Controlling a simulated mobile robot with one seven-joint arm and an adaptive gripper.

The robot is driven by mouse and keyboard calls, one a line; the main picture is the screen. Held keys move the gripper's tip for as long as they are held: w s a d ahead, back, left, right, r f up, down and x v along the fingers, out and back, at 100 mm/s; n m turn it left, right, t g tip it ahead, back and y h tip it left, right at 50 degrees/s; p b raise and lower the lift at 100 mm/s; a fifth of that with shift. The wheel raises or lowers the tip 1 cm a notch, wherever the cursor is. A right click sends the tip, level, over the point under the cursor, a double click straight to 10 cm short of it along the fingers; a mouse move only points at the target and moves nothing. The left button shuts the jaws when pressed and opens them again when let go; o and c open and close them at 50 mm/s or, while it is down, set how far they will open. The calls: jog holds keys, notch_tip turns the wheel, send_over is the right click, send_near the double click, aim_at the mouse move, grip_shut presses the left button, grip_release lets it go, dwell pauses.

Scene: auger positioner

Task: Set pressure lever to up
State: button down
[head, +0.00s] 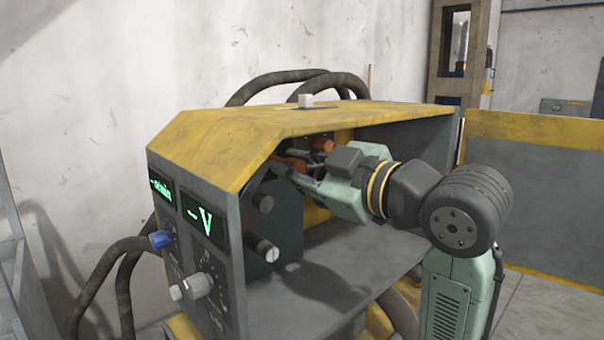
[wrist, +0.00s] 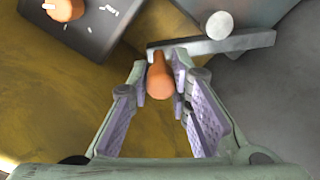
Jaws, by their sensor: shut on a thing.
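An orange lever handle (wrist: 160,80) stands between my gripper's fingers in the wrist view, its rounded end toward the camera. My gripper (wrist: 163,88) is shut on this handle, with the purple-grey pads on either side of it. In the head view my gripper (head: 300,172) reaches into the open side of the yellow and grey machine, under its top. Orange parts show there by the fingers, but the grip itself is partly hidden. No label shows that this handle is the pressure lever.
A second orange knob (wrist: 64,8) sits on a dark plate with white marks. A grey bar (wrist: 225,43) and a pale round end (wrist: 219,25) lie just beyond the fingers. The machine's yellow top (head: 270,122) hangs over my gripper; dark knobs (head: 262,247) stand below it.

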jog(key=shift+s+a+r, duration=0.1)
jog(key=shift+a, duration=0.05)
dwell(0.3)
jog(key=c, duration=1.4)
grip_release()
jog(key=shift+c, duration=0.2)
jog(key=v, duration=1.2)
jog(key=shift+s, duration=0.15)
